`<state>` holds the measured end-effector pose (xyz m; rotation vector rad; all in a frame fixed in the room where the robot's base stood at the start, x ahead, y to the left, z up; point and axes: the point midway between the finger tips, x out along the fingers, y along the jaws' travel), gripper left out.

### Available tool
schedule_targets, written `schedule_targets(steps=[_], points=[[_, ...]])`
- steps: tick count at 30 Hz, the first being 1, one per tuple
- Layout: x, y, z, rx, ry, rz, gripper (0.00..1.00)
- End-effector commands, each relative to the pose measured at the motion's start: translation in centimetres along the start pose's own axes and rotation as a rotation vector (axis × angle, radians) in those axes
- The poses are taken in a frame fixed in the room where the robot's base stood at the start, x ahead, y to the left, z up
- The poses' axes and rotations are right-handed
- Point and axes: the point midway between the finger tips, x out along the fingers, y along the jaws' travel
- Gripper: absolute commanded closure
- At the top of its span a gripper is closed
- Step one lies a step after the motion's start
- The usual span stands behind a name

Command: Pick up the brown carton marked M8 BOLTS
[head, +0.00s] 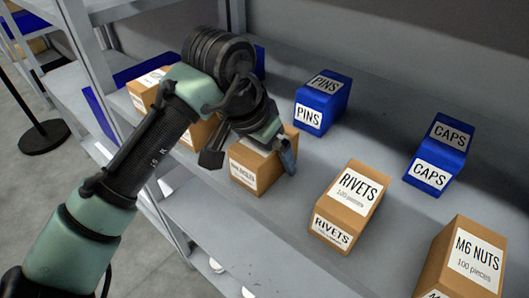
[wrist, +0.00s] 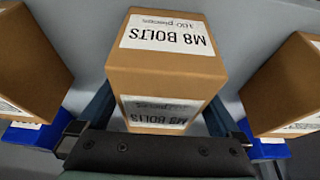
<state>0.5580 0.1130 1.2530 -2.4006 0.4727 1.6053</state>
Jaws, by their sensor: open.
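The brown carton marked M8 BOLTS (wrist: 165,80) stands in the middle of the wrist view. Its white labels read upside down there. In the head view the carton (head: 252,172) is on the shelf, with its top partly hidden by my gripper (head: 250,160). My gripper is open, with one finger on each side of the carton. The wrist view also shows the gripper (wrist: 158,108) with its blue-grey fingers flanking the carton. I cannot tell whether either finger touches it.
Brown cartons stand on both sides: RIVETS (head: 350,205) and M6 NUTS (head: 470,262) to the right, others (head: 147,95) to the left behind my arm. Blue PINS (head: 322,100) and CAPS (head: 440,150) boxes stand farther back. A shelf post (head: 88,50) rises at the left.

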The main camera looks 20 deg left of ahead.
Motion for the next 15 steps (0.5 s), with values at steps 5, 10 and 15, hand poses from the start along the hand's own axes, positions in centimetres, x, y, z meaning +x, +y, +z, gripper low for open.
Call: schedule_targets(steps=[5,10,15], points=[[0.02,0.01,-0.01,0.0,0.0,0.0,0.0],[0.02,0.01,-0.01,0.0,0.0,0.0,0.18],[0.02,0.02,-0.01,0.0,0.0,0.0,0.49]])
